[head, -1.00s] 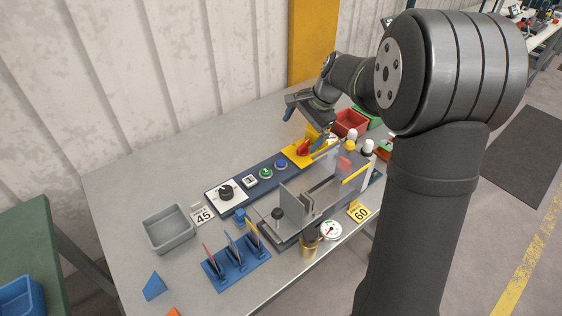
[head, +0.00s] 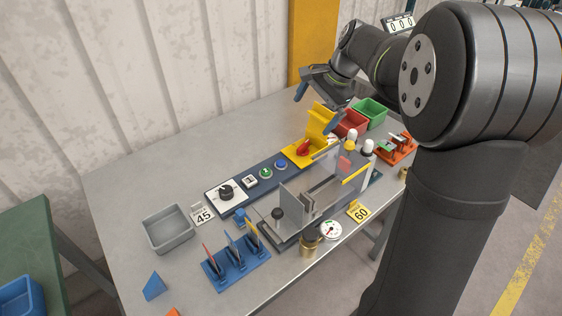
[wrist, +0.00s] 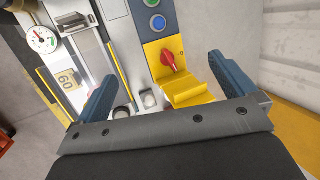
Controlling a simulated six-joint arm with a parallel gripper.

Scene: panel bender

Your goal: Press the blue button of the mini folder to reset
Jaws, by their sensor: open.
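The blue button (head: 280,165) sits on the dark control strip of the mini folder (head: 290,215), beside the green button (head: 265,173). In the wrist view the blue button (wrist: 158,22) shows at the top, beyond the red switch, with the green button (wrist: 151,2) at the frame's edge. My gripper (head: 318,108) is open and empty above the back right end of the folder, near the yellow plate. In the wrist view its two blue fingers are wide apart (wrist: 165,82), and the blue button lies ahead of them, untouched.
A red rotary switch (head: 304,147) stands on a yellow plate with a raised yellow flap (head: 320,120). A clear guard (head: 328,160) and white-capped posts (head: 367,147) stand to the right. Red (head: 352,124) and green (head: 371,110) bins are behind. The table's left back is clear.

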